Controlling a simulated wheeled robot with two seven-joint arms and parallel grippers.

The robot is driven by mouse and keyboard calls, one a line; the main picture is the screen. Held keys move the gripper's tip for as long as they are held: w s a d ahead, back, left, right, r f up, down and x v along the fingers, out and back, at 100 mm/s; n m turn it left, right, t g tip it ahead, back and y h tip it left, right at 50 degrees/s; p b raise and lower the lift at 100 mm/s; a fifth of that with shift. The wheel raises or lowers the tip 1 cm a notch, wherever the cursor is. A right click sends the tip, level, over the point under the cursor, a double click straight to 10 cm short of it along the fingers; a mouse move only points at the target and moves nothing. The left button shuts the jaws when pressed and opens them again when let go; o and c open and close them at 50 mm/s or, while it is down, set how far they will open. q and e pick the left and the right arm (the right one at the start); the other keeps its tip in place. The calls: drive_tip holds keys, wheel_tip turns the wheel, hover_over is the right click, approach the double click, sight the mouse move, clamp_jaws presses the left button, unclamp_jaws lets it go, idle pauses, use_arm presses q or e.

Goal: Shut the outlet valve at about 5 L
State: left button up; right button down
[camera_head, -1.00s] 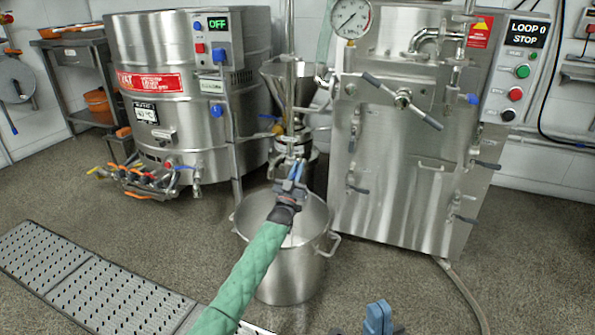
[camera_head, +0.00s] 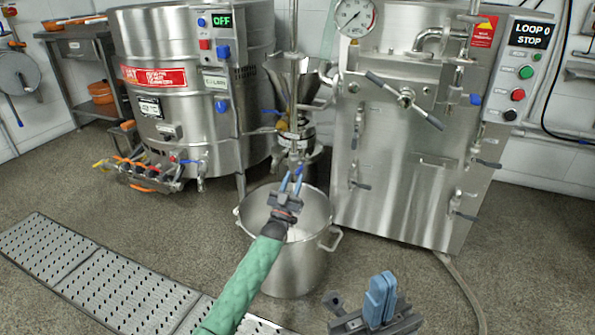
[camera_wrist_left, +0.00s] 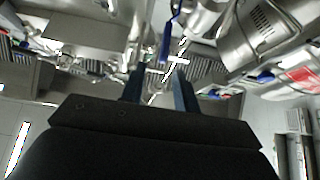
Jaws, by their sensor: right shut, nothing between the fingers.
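The colloid mill (camera_head: 294,132) stands at the centre with a steel funnel on top. Its outlet (camera_head: 293,155) is just above a large steel pot (camera_head: 290,262). My left gripper (camera_head: 291,178) is over the pot, just below and in front of the outlet. Its blue fingers are apart and look empty. In the left wrist view a blue lever (camera_wrist_left: 165,44) shows beyond the fingers (camera_wrist_left: 159,82), apart from them. I cannot tell the valve's position or the level in the pot. My right gripper (camera_head: 380,298) is low at the front, shut and empty.
A steel kettle (camera_head: 165,85) with a row of hoses and valves stands at left. A steel cabinet (camera_head: 400,190) with a gauge and a LOOP 0 STOP panel (camera_head: 524,36) stands at right. A perforated floor grate (camera_head: 95,275) lies front left. Floor at right front has a hose.

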use_arm(q)
drive_tip(key=s+a+p, duration=0.2)
drive_tip(key=s, duration=0.5)
drive_tip(key=shift+a, duration=0.2)
drive_tip(key=shift+s, duration=0.1)
